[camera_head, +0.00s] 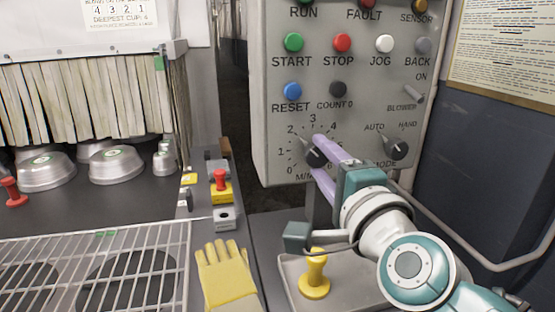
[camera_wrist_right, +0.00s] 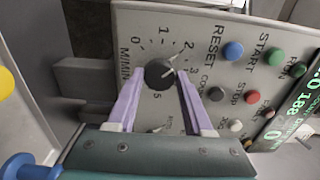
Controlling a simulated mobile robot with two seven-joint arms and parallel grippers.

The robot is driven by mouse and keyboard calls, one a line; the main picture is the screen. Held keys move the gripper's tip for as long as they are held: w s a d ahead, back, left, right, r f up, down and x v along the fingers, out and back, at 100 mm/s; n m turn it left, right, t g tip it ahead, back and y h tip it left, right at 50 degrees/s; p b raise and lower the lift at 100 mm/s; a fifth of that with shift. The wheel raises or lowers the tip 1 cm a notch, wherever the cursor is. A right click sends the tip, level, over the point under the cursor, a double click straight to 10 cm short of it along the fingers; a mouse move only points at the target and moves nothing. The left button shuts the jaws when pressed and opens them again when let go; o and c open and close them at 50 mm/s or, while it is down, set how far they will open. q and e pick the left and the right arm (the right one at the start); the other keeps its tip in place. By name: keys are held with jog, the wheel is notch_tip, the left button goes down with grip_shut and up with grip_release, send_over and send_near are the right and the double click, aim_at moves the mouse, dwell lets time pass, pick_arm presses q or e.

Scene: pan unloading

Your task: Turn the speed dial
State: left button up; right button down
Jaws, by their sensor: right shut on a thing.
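The speed dial (camera_head: 314,157) is a dark round knob low on the left of the grey control panel, ringed by a numbered M/MIN scale. Its pale pointer aims at about 2. My right gripper (camera_head: 318,154) has its purple fingers on either side of the dial and is shut on it. In the right wrist view the dial (camera_wrist_right: 160,73) sits between the two fingertips, with its pointer towards the 2. The fingers hide part of the scale on the right in the head view. My left gripper is not in view.
The mode knob (camera_head: 393,148) is right of the dial, and the blue reset (camera_head: 292,91) and black count button (camera_head: 338,89) are above. A yellow-handled stamp (camera_head: 315,275) stands in a tray below my arm. A yellow glove (camera_head: 226,275) and a red emergency button (camera_head: 220,178) are left.

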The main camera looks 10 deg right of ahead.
jog(key=shift+c, duration=1.5)
grip_release()
jog(key=s, duration=1)
jog(key=shift+d, duration=0.15)
